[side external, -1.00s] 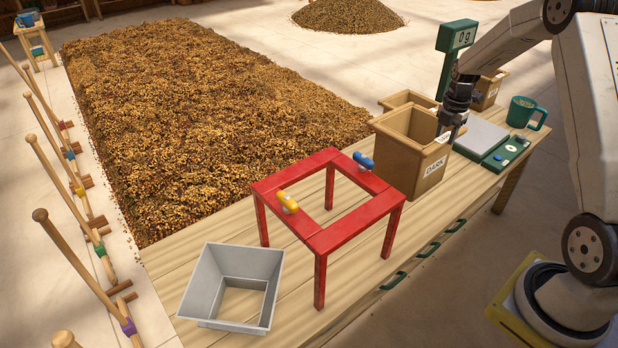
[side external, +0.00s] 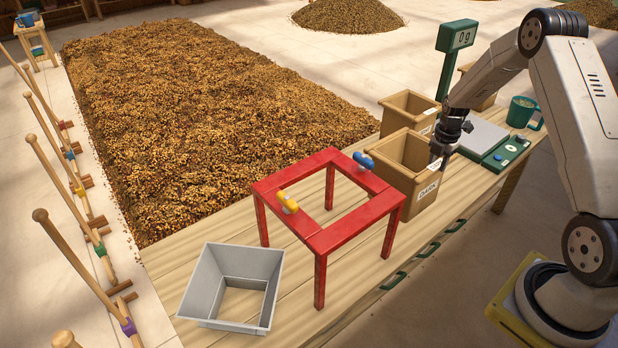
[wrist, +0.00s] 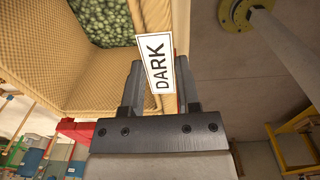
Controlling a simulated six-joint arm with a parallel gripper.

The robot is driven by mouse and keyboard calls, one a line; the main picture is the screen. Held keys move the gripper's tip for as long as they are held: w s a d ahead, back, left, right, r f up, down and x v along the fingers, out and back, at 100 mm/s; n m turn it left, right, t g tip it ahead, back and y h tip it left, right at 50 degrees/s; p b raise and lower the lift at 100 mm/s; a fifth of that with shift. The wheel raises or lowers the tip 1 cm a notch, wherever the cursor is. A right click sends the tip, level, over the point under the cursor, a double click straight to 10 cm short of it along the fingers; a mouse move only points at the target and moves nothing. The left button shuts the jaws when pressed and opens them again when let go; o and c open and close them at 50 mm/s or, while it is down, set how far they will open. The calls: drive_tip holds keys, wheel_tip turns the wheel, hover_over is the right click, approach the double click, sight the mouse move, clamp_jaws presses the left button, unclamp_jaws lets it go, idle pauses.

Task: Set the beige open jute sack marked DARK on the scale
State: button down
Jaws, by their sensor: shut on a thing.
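The beige open sack marked DARK (side external: 427,192) stands upright left of the scale, with its label facing front right. In the wrist view the sack (wrist: 110,108) is open and holds green beans. My gripper (side external: 438,163) is shut on its right wall near the rim, with the fingers (wrist: 160,88) on either side of the wall by the label. I cannot tell whether its base touches the table. The scale's pale platform (side external: 484,136) is bare, and its green display (side external: 459,37) reads 0g.
Another open beige sack (side external: 398,122) stands just behind, and a third (side external: 481,101) behind the scale. A red frame stand (side external: 345,235) is close on the left. A green mug (side external: 523,112) is beyond the scale.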

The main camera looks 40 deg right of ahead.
drive_tip(key=shift+f, duration=1.25)
drive_tip(key=shift+f, duration=1.9)
drive_tip(key=shift+c, duration=1.6)
unclamp_jaws()
drive_tip(key=shift+s+r, duration=0.15)
drive_tip(key=shift+r, duration=5.8)
drive_tip(key=shift+a, duration=0.1)
